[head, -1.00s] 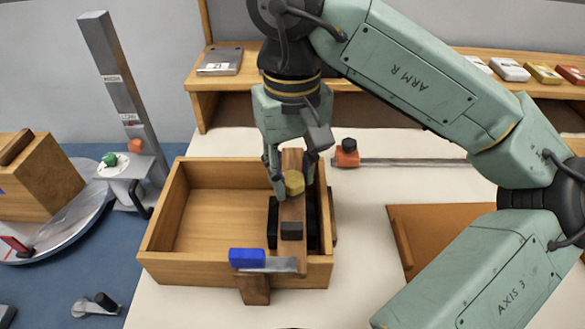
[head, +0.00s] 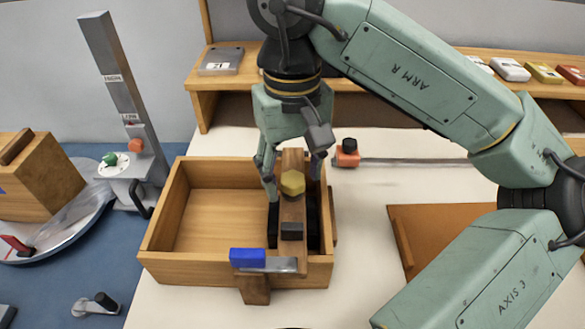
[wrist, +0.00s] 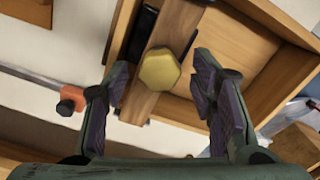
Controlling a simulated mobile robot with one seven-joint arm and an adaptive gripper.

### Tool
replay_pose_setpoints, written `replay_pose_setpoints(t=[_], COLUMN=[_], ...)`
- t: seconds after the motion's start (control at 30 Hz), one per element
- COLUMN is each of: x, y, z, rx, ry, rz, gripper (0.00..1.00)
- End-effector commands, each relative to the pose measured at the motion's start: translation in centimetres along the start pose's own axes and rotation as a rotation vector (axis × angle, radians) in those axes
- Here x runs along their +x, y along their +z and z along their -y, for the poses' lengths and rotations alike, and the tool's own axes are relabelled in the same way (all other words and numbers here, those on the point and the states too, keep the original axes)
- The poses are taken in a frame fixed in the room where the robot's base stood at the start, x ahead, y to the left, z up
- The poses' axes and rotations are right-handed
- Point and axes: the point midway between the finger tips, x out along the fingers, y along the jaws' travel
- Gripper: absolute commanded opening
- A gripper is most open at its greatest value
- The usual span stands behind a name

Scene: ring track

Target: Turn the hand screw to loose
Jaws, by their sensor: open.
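The hand screw, a yellow faceted knob (head: 292,182), sits on a brown wooden bar (head: 292,212) lying across the right part of an open wooden box (head: 200,262). In the wrist view the knob (wrist: 159,69) shows whole, between the fingers and beyond their tips. My gripper (head: 292,170) is open above the bar, with one finger on each side of the knob and visible gaps to it. It also shows in the wrist view (wrist: 160,88), holding nothing.
A blue block (head: 247,258) and a metal strip are at the bar's near end. A rail with an orange slider (head: 347,155) lies right of the box. A brown board (head: 440,235) lies further right. A grey post (head: 115,80) stands at left.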

Motion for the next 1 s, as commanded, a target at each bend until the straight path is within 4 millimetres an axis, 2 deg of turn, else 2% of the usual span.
replay_pose_setpoints(t=[0.17,0.4,0.6,0.8,1.0], x=[-1.9,-7.1,-10.4,-11.8,-12.0], y=[0.0,0.0,0.0,0.0,0.0], z=[-0.1,-0.1,0.0,0.0,0.0], rx=[0.004,0.007,0.005,0.001,0.000], ry=[0.003,0.004,0.003,0.001,0.000], rz=[-0.001,-0.002,-0.002,-0.001,-0.001], gripper=[0.51,0.51,0.51,0.51,0.51])
